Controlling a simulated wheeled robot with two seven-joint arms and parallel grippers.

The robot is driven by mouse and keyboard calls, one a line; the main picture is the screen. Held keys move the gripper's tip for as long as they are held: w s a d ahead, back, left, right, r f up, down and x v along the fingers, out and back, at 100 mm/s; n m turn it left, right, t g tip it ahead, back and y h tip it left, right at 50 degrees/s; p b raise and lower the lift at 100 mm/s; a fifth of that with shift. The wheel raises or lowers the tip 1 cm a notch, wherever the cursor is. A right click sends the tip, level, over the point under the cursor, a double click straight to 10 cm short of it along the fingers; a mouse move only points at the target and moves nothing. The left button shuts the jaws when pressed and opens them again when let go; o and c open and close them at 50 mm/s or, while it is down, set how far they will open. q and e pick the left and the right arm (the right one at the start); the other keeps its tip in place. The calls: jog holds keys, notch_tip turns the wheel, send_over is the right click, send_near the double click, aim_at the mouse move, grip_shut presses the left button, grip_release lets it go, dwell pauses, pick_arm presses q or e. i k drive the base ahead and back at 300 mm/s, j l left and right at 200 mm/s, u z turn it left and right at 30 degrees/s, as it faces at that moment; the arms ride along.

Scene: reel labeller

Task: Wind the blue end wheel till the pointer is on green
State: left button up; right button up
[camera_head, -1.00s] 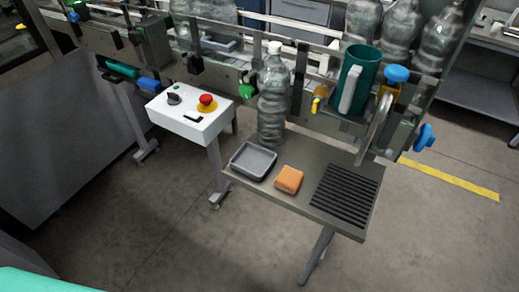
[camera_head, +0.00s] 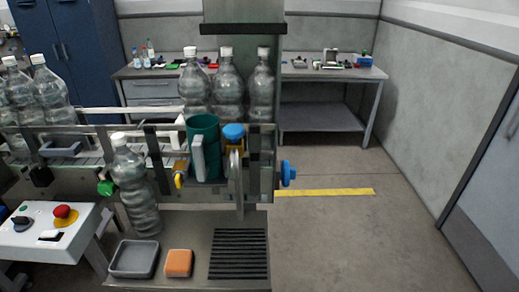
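The blue end wheel (camera_head: 288,173) is a lobed knob on the right end of the conveyor (camera_head: 262,178), in the middle of the head view. I cannot make out a pointer or a green mark at this size. Neither of my grippers is in view.
Large clear bottles (camera_head: 227,85) stand on and behind the conveyor. A shelf (camera_head: 196,238) below holds a grey tray (camera_head: 134,259), an orange sponge (camera_head: 179,263) and one bottle (camera_head: 136,195). A control box (camera_head: 45,228) stands left. Floor right of the wheel is clear.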

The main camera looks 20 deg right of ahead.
aim_at(288, 173)
jog(key=k+l+z, duration=0.1)
jog(key=l, duration=0.4)
jog(key=k+l, duration=0.1)
jog(key=l, duration=0.35)
jog(key=l+z, duration=0.15)
jog(key=l, duration=0.35)
jog(key=k, duration=0.05)
